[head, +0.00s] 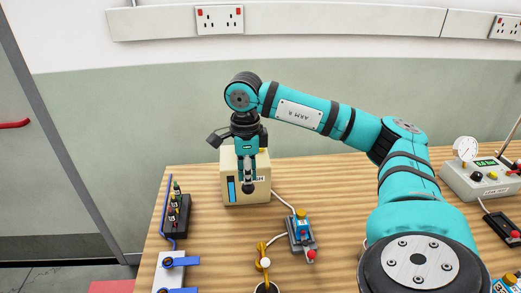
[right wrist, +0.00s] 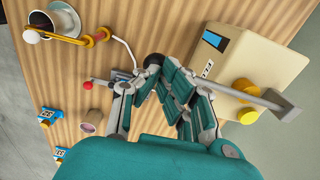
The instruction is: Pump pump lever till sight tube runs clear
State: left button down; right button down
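A beige box (head: 258,190) stands at the table's back edge; part of its lettering is covered. A blue strip (head: 231,189), which looks like the sight tube, is on its front and also shows in the right wrist view (right wrist: 213,40). The grey pump lever (right wrist: 262,98) runs over the box past yellow round parts toward my right gripper (right wrist: 156,72). Its fingers close around the lever's dark front end. In the head view the right gripper (head: 248,186) points down before the box. My left gripper is out of view.
A black block (head: 176,216) with small fittings stands left of the box. A blue-and-grey unit with a red knob (head: 311,254) and a cup (head: 266,287) are in front. A gauge console (head: 483,180) is at right.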

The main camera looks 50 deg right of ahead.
jog(key=shift+f+b, duration=0.75)
jog(key=shift+f, duration=0.55)
jog(key=shift+r, duration=0.15)
notch_tip(320, 180, up, 12)
jog(key=p, duration=0.9)
jog(key=shift+f+b, duration=4.65)
jog(key=shift+f, duration=1.5)
notch_tip(320, 180, up, 12)
jog(key=p, duration=0.9)
